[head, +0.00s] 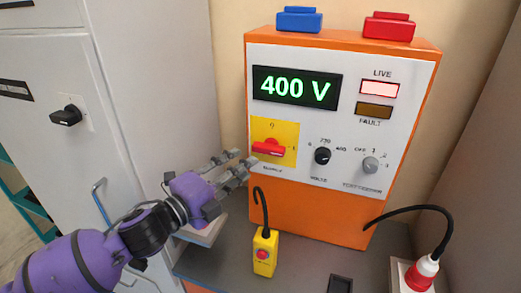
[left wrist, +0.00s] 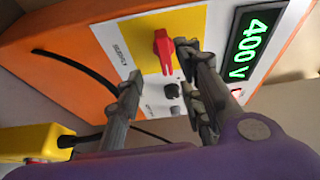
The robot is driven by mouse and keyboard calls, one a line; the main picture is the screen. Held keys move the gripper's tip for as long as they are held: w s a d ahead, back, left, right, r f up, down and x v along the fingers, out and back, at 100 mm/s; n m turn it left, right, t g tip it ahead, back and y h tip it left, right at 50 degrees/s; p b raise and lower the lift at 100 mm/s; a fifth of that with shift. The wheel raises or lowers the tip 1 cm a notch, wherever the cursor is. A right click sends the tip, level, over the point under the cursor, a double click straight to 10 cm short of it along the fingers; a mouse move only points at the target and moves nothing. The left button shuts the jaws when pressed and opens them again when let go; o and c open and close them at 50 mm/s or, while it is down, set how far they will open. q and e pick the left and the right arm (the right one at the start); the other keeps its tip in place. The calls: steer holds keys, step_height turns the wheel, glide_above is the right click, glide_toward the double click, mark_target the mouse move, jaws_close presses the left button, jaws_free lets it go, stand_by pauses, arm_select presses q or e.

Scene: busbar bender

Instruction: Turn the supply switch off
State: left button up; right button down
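The supply switch is a red handle (head: 268,147) on a yellow plate (head: 287,129) at the left of the orange cabinet's white front panel. In the head view the handle lies about level, toward the mark at its right. The display (head: 296,88) reads 400 V in green. My left gripper (head: 243,163) is open, its fingertips just left of the handle and slightly below it. In the left wrist view the red handle (left wrist: 163,50) appears beyond the gap between the open fingers (left wrist: 158,64), nearer the right finger. Contact is not visible. My right gripper is not in view.
The LIVE lamp (head: 379,89) is pale pink; the FAULT lamp (head: 374,110) is dark brown. A black knob (head: 322,156) and a grey knob (head: 370,165) sit right of the switch. A yellow pendant (head: 265,252) and a red plug (head: 421,273) stand in front of the cabinet.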

mark_target(265, 152)
arm_select(q)
steer(key=shift+m, duration=0.3)
steer(key=x, duration=0.4)
steer(key=r+x, duration=0.1)
steer(key=x, duration=0.1)
steer(key=shift+w+d+p, duration=0.1)
steer(key=shift+d+p, duration=0.2)
steer(key=shift+d, duration=0.05)
steer(key=shift+w+d+f, duration=0.15)
steer(key=shift+w+d, duration=0.3)
steer(key=shift+w, duration=0.05)
jaws_close()
